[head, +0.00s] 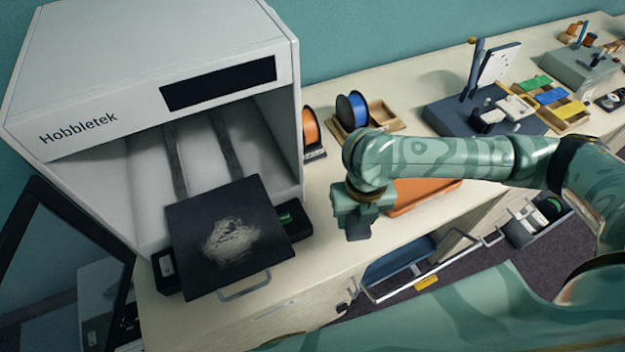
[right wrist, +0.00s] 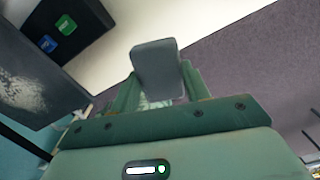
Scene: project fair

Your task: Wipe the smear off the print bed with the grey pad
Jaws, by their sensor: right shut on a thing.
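The dark print bed (head: 200,275) sticks out of the front of the white printer (head: 150,60). A pale, powdery smear (head: 232,240) lies on the middle of the bed, and part of it shows in the right wrist view (right wrist: 20,90). My right gripper (head: 358,226) is above the counter, to the right of the bed and apart from it. It is shut on the grey pad (right wrist: 157,68), which stands up between the fingers in the right wrist view. In the head view I cannot clearly make out the pad from the gripper. My left gripper is not in view.
A metal handle (head: 245,287) is at the bed's front edge. Orange (head: 311,128) and blue (head: 351,110) spools stand right of the printer. An open drawer (head: 400,268) juts out below the counter.

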